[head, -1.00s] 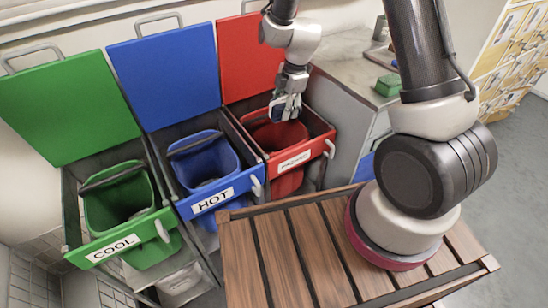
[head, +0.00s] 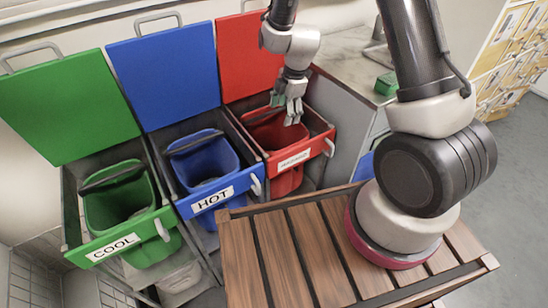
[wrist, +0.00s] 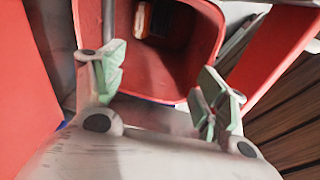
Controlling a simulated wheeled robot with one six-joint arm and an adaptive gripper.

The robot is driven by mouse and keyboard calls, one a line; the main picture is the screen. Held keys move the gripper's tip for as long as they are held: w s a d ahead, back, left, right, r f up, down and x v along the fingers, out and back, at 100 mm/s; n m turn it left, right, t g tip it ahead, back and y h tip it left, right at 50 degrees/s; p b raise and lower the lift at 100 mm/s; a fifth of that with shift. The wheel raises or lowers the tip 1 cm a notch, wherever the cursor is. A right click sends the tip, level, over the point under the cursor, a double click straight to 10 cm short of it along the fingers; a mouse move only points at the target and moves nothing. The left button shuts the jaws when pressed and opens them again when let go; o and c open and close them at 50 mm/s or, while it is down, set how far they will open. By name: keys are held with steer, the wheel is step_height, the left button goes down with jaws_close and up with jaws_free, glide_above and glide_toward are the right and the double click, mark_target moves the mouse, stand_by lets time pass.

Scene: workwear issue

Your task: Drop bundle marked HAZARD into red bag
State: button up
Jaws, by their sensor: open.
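The red bag (head: 262,134) hangs open in the right-hand bin frame, under a raised red lid (head: 250,58). The label (head: 294,159) on its front looks like HAZARD. My gripper (head: 291,111) is over the red bag's opening. In the wrist view my gripper (wrist: 160,92) has its green-padded fingers wide apart with nothing between them. The red bag's inside (wrist: 180,62) shows beyond the fingers. A small orange and dark bundle (wrist: 143,20) lies deep in the bag, partly cut off by the frame. Its marking cannot be read.
A blue bag (head: 205,166) labelled HOT and a green bag (head: 118,206) labelled COOL stand open to the left. A wooden slatted top (head: 290,250) is in front. A green block (head: 387,83) sits on the counter (head: 350,72) at the right.

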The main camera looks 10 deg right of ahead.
step_height(320, 180, up, 12)
steer(key=s+d, duration=0.1)
steer(key=shift+s+d, duration=0.15)
steer(key=shift+d, duration=0.1)
steer(key=shift+f, duration=0.1)
steer(key=s+d+r+m+t, duration=0.1)
steer(key=s+d+r+m, duration=0.5)
steer(key=s+r+m, duration=0.3)
steer(key=s+d+r+m+t+h, duration=0.1)
steer(key=s+d+r+m, duration=0.6)
steer(key=s, duration=0.9)
step_height(320, 180, up, 3)
steer(key=m+t, duration=0.1)
steer(key=m, duration=0.3)
steer(key=shift+d+m+h, duration=0.2)
steer(key=shift+m+h, duration=0.1)
steer(key=shift+m, duration=0.1)
